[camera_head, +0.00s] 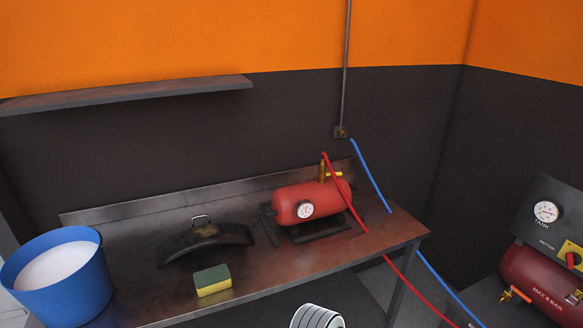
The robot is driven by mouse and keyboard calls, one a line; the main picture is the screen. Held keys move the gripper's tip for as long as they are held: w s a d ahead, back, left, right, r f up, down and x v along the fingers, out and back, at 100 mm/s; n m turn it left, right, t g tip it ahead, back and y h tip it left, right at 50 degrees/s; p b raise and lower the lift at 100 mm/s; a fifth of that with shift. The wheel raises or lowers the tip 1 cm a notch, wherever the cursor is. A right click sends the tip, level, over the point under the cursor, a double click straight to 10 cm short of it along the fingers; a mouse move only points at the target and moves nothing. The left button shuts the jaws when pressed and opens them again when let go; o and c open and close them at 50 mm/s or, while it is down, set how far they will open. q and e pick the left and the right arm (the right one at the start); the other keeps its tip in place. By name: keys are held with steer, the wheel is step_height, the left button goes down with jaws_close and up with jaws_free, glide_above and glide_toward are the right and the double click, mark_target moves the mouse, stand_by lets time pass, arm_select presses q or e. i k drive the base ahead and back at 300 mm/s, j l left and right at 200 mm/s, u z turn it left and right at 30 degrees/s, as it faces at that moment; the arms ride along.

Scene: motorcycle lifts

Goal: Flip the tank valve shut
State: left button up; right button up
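A small red tank (290,201) with a round white gauge (305,209) sits on a dark stand on the workbench.
The workbench (290,262) also holds a blue bucket (62,285), a dark curved piece (200,243) and a yellow-green sponge (213,281). A grey panel (560,215) with a "TANK" gauge stands above the larger tank. A blue hose (370,175) hangs from the wall.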

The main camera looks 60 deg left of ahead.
mark_target(322, 175)
steer(key=k+u, duration=0.1)
steer(key=u, duration=1.45)
steer(key=i+l+z, duration=0.55)
steer(key=i, duration=0.4)
